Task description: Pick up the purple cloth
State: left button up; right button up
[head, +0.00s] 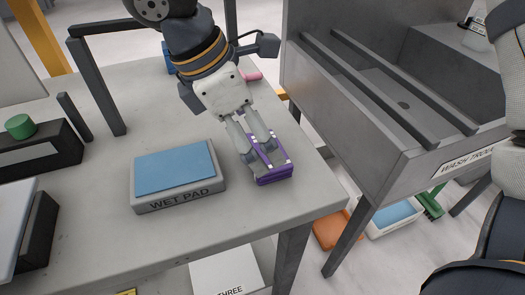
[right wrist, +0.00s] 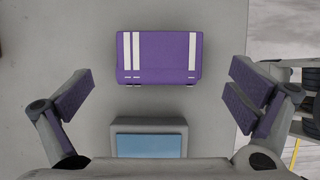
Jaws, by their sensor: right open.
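The purple cloth (head: 275,177) is a folded block with white stripes on the grey table, near its right edge. In the right wrist view the cloth (right wrist: 160,57) lies ahead of the palm. My right gripper (head: 261,152) points down over the cloth and partly hides it in the head view. In the right wrist view the gripper (right wrist: 160,92) is open, with its purple-padded fingers wide apart, one to each side of the cloth and clear of it in that view. My left gripper does not show.
The wet pad (head: 180,200), a grey block with a blue top, sits just left of the cloth. A grey wash trough (head: 350,125) stands right of the table across a gap. Dark posts (head: 98,90) rise at the back left.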

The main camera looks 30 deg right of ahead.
jog(key=x, duration=0.4)
jog(key=shift+w, duration=0.15)
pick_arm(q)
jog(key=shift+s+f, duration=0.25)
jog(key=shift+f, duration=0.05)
pick_arm(e)
jog(key=shift+r, duration=0.15)
jog(key=c, duration=1.1)
